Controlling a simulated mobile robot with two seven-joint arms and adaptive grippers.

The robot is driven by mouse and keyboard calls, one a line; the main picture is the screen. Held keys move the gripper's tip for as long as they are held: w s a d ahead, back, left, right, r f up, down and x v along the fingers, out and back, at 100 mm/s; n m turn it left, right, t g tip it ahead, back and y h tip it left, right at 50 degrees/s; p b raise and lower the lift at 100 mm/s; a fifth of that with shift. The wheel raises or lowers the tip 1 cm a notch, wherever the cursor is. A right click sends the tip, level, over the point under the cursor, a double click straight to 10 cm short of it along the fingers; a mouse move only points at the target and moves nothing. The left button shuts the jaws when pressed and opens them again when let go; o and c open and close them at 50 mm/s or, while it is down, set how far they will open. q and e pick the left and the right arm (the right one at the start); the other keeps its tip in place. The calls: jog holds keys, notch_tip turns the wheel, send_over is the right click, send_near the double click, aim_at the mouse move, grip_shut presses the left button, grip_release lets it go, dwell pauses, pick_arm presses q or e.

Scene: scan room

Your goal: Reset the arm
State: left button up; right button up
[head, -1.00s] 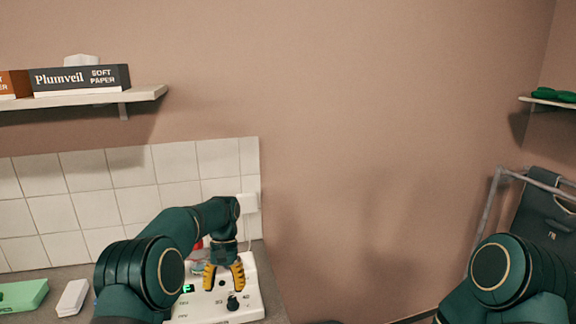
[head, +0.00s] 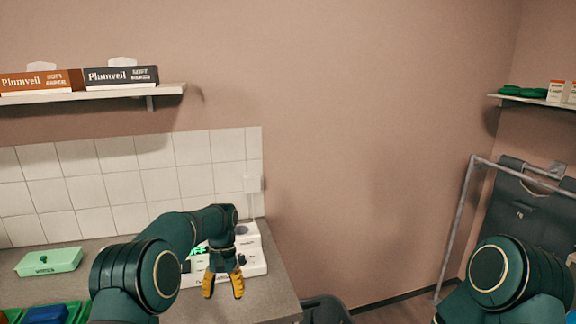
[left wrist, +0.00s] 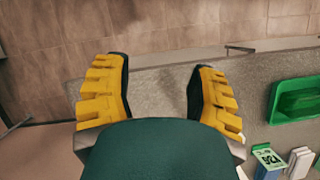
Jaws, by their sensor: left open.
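My left gripper (head: 223,285) is in front of the white device (head: 252,256) on the grey counter in the head view. Its yellow fingers point down and are apart with nothing between them. In the left wrist view the same gripper (left wrist: 158,95) shows its two yellow fingers spread over bare counter. My left arm hides part of the white device, on which a small green display shows. Of my right arm only a dark green link shows at the lower right of the head view; its gripper is out of view.
A green lidded box (head: 50,261) stands on the counter (head: 268,297) at the left. Green bins (head: 76,310) are at the lower left. A shelf (head: 170,90) with tissue boxes hangs above the tiles. A metal frame (head: 459,215) with a dark bag stands at the right.

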pick_arm(q)
jog(key=s+d+f+t+h+b, duration=0.15)
jog(key=s+f, duration=0.35)
jog(key=f, duration=0.6)
jog(key=s+d+f+t+h+b, duration=0.1)
jog(key=s+d+f+b, duration=0.3)
jog(key=f, duration=0.6)
jog(key=s+f+n+t, duration=0.1)
jog(key=s+f+t, duration=0.1)
jog(key=s, duration=0.6)
jog(key=s+f+t+h, duration=0.1)
jog(key=s+f, duration=0.2)
jog(key=s, duration=0.6)
jog(key=shift+s+d+f+n+t+b, duration=0.25)
jog(key=shift+d+f+n+t+b, duration=0.1)
jog(key=shift+d+f+n, duration=0.1)
pick_arm(e)
notch_tip(320, 180, down, 7)
jog(key=shift+a, duration=0.2)
